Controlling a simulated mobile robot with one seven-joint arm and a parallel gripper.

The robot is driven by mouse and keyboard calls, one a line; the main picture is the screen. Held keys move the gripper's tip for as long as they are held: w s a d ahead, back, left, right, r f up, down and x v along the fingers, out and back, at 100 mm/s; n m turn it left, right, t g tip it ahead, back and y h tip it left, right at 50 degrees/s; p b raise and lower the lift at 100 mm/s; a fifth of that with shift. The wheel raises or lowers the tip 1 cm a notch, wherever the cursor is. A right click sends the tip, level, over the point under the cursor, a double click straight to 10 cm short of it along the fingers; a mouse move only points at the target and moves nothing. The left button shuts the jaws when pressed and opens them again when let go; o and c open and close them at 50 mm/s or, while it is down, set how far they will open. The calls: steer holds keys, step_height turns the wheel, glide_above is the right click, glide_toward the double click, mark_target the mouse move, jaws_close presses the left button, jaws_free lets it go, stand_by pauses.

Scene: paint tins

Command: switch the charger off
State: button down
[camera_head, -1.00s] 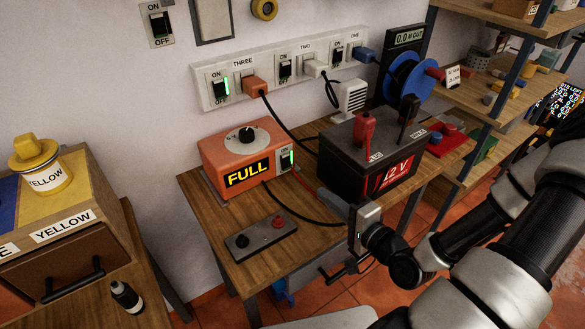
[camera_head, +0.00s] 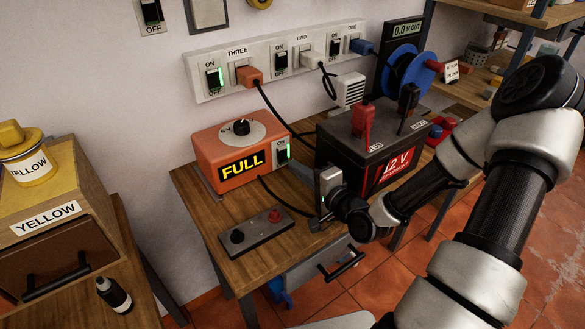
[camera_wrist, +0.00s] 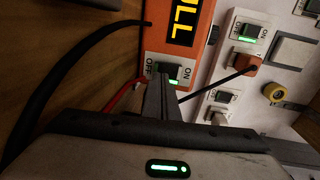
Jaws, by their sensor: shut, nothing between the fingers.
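The charger (camera_head: 215,155) is an orange box on the wooden bench, with a dial on top and a lit "FULL" display. Its switch (camera_head: 283,153) is on the right of its front face. In the wrist view the switch (camera_wrist: 168,72) lies between the labels OFF and ON, and a green light glows beside it. My gripper (camera_head: 296,168) is shut and empty, its fingertips right at the switch. In the wrist view the fingers (camera_wrist: 160,88) overlap the switch's lower edge; I cannot tell whether they touch it.
A black 12 V battery (camera_head: 350,150) with red and black clamps stands close on the right. A grey terminal block (camera_head: 256,236) lies in front. The wall strip (camera_head: 205,92) has several switches and plugs; the one by THREE glows green. Cables cross the bench.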

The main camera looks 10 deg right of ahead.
steer(key=shift+x, duration=1.3)
steer(key=shift+w, duration=0.15)
steer(key=p+v, duration=0.6)
steer(key=v, duration=1)
steer(key=shift+s+d+r+p, duration=0.15)
steer(key=shift+s+d+p, duration=0.05)
steer(key=shift+s+p, duration=0.15)
steer(key=shift+s, duration=0.3)
